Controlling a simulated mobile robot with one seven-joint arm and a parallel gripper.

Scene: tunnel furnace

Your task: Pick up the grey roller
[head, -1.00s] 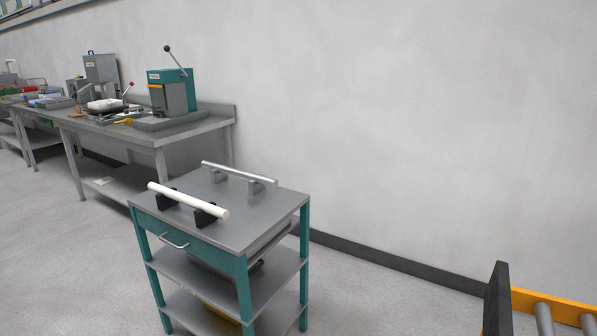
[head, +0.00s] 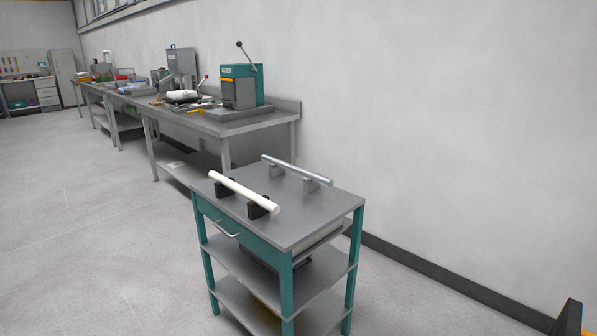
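The grey roller (head: 296,170) is a shiny metal rod. It lies across two grey supports at the back of the top of a teal and grey cart (head: 318,214). A white roller (head: 244,191) lies in front of it on two black supports, roughly parallel to it. Both rollers rest level and apart from each other.
The cart has a drawer handle (head: 227,229) and lower shelves (head: 244,269). A long workbench (head: 240,124) with a teal press (head: 240,88) stands behind it along the wall. The floor (head: 120,240) left of the cart is clear.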

